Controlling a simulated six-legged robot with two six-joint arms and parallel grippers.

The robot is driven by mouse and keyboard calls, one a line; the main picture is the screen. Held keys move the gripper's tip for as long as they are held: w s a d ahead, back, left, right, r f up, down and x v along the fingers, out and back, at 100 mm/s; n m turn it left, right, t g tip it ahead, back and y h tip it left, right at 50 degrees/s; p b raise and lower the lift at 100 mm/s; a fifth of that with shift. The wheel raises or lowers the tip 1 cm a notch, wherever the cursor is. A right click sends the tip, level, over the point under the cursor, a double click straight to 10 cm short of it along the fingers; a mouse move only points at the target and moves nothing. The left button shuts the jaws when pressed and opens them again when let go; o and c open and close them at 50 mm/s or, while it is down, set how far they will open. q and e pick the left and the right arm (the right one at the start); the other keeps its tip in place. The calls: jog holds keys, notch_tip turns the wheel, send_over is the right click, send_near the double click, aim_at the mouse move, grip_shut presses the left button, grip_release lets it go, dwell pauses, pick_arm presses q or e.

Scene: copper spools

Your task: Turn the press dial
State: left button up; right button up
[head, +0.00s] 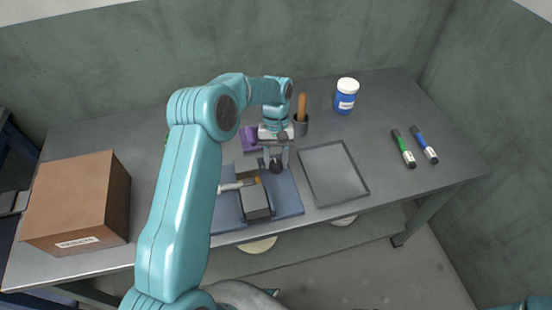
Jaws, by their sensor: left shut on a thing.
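The press is a grey block (255,203) on a blue base plate (288,197), near the front middle of the table in the head view. A pale bar with an orange end (240,184) lies across the top of the block. The dark dial (276,167) is at the back right of the block, partly hidden by my fingers. My left gripper (276,163) points down from above and is shut on the dial, its fingers on both sides. My right gripper is not in view.
A cardboard box (77,203) stands at the left. A grey tray (333,173) lies right of the press. Green (403,148) and blue (424,144) markers lie right.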

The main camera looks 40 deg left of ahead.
pick_arm(q)
jog(key=o, duration=1)
jog(key=shift+w, duration=0.2)
jog(key=shift+s+r, duration=0.1)
jog(key=shift+p+v, duration=2.6)
jog(key=shift+v, duration=5.55)
jog(key=shift+s, duration=0.1)
